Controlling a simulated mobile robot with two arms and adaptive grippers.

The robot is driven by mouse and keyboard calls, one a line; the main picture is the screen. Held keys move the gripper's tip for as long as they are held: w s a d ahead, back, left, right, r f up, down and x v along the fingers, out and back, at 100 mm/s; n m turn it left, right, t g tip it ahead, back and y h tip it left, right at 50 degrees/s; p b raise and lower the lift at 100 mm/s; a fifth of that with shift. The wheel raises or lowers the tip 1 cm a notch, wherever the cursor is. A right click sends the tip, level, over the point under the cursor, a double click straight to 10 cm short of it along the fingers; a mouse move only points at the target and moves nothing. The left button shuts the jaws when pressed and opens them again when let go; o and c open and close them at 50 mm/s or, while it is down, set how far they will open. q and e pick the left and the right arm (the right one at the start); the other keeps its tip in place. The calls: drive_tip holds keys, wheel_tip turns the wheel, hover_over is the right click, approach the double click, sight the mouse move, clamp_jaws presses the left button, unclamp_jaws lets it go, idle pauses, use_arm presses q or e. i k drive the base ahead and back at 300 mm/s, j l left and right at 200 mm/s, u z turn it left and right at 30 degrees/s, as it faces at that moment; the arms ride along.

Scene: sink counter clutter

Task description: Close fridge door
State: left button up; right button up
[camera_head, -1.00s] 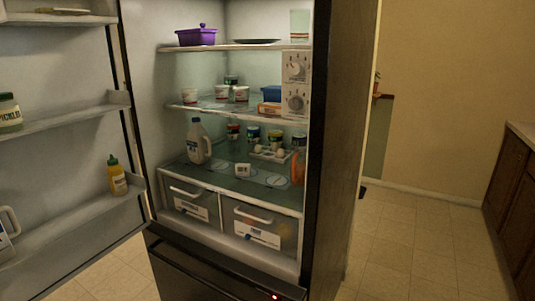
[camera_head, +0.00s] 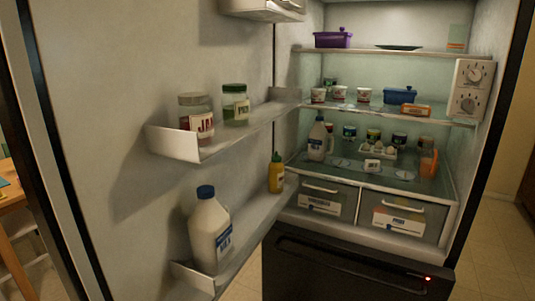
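The fridge door (camera_head: 110,120) stands wide open on the left of the head view, its inner side with shelves facing me. The fridge interior (camera_head: 380,60) is open to view on the right, with its shelves and two clear drawers. The door's outer edge is a dark strip at the far left. The door shelves hold two jars (camera_head: 197,117), a white milk jug (camera_head: 209,228) and a yellow bottle (camera_head: 276,173). Neither of my grippers is in view.
Inside the fridge are a purple dish (camera_head: 333,38), a blue pot (camera_head: 399,95), a milk jug (camera_head: 317,138) and an orange pitcher (camera_head: 428,163). A dark lower drawer front (camera_head: 340,270) is below. A wooden table (camera_head: 12,205) shows at the far left. Tiled floor lies at right.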

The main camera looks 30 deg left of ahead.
sight(109, 178)
drive_tip(key=k+j, duration=0.1)
drive_tip(key=j, duration=0.35)
drive_tip(key=j+z, duration=0.1)
drive_tip(key=j, duration=0.4)
drive_tip(key=k+j+z, duration=0.1)
drive_tip(key=j, duration=0.35)
drive_tip(key=k+j, duration=0.2)
drive_tip(key=j, duration=0.25)
drive_tip(key=k+j+z, duration=0.1)
drive_tip(key=j, duration=0.35)
drive_tip(key=i+j, duration=0.15)
drive_tip(key=j, duration=0.2)
drive_tip(key=i+j, duration=0.15)
drive_tip(key=j, duration=0.25)
drive_tip(key=i+j+z, duration=0.1)
drive_tip(key=j, duration=0.25)
